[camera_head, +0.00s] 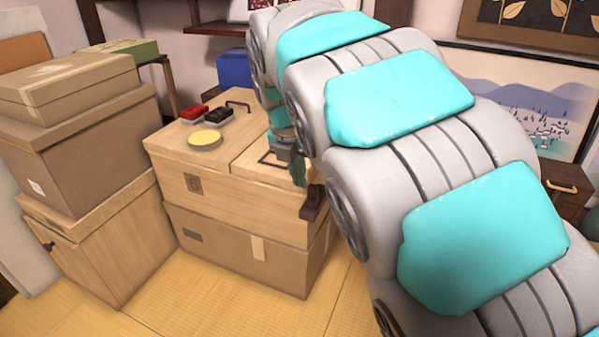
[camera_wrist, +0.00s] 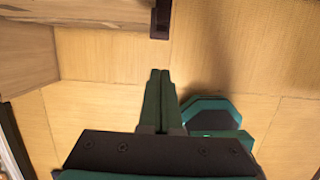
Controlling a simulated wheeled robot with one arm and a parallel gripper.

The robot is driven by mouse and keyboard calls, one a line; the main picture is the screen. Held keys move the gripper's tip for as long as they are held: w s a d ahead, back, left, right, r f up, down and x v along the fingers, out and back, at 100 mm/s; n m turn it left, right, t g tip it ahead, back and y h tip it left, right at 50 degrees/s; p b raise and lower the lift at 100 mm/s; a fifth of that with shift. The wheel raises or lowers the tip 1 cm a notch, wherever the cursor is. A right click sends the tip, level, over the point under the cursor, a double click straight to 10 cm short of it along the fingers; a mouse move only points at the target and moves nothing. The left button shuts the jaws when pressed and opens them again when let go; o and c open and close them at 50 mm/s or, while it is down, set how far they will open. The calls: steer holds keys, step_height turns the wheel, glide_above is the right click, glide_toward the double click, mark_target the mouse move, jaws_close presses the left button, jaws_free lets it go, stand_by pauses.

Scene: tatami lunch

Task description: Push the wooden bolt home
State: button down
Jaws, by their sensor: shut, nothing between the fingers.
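A dark brown wooden piece, which looks like the bolt (camera_head: 312,203), sticks out at the right side of the light wooden chest (camera_head: 230,200) in the head view. It also shows at the top of the wrist view (camera_wrist: 160,20), beside a pale wooden edge. My gripper (camera_wrist: 160,72) is shut and empty, its green fingers pointing at the dark piece with a gap in the picture. In the head view my gripper (camera_head: 299,182) is partly hidden by my arm, just above and left of the piece. How far the bolt is in cannot be told.
A red box (camera_head: 194,113), a black box (camera_head: 219,115) and a yellow disc (camera_head: 204,138) lie on the chest top. Cardboard boxes (camera_head: 75,140) are stacked at the left. Tatami floor (camera_head: 180,300) is clear in front. A small drawer cabinet (camera_head: 565,190) stands at the right.

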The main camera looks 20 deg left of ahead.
mark_target(310, 200)
steer(key=shift+w+d+f, duration=0.1)
steer(key=shift+w+f, duration=0.9)
steer(key=shift+f, duration=0.25)
steer(key=shift+w+d+f, duration=0.1)
steer(key=shift+w+f, duration=0.85)
steer(key=shift+f, duration=0.25)
steer(key=shift+w+f, duration=1)
steer(key=shift+f, duration=0.25)
steer(key=shift+w+d+p, duration=0.15)
steer(key=shift+w+p, duration=0.4)
steer(key=shift+w, duration=0.85)
steer(key=shift+w+d+p, duration=0.1)
steer(key=shift+w+p, duration=0.4)
steer(key=shift+w, duration=0.9)
